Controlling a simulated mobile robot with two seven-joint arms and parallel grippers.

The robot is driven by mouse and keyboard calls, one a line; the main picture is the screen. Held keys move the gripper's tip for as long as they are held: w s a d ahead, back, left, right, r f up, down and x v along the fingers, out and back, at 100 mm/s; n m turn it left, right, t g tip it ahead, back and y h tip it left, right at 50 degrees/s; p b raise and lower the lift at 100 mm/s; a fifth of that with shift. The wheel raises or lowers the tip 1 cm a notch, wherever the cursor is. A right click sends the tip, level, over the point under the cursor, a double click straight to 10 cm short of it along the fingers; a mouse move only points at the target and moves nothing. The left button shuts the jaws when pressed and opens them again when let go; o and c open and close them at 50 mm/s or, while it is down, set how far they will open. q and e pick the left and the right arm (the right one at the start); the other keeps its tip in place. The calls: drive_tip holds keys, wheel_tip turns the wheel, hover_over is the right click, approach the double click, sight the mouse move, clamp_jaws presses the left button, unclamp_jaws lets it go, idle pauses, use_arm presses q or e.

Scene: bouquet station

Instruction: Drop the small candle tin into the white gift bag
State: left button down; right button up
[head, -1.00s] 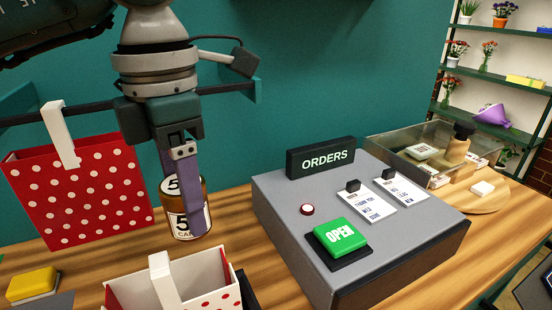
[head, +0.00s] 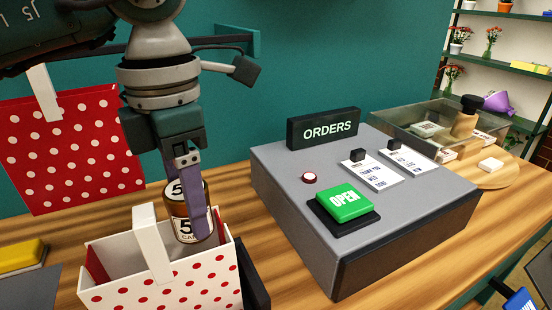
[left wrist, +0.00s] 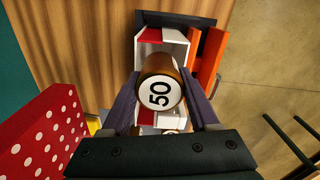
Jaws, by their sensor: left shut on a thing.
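The small candle tin (head: 189,222) is amber-brown with a white label reading 50. My left gripper (head: 190,205) is shut on it and holds it upright at the back right part of the white gift bag (head: 170,290), which has red dots and a white handle. In the left wrist view the tin (left wrist: 160,93) sits between both fingers, with the white bag (left wrist: 176,52) behind it. I cannot tell from the head view whether the tin's base is below the bag's rim. My right gripper is not in view.
A grey orders console (head: 300,225) with a green OPEN button (head: 343,200) stands to the right. A yellow block (head: 20,255) lies at the left edge. Bare wooden counter (head: 270,270) lies between bag and console.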

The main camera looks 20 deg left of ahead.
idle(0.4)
use_arm(q)
drive_tip(key=shift+c, duration=0.3)
unclamp_jaws()
drive_tip(key=shift+f, duration=0.1)
drive_tip(key=shift+r+p, duration=3)
drive_tip(key=shift+r, duration=1.1)
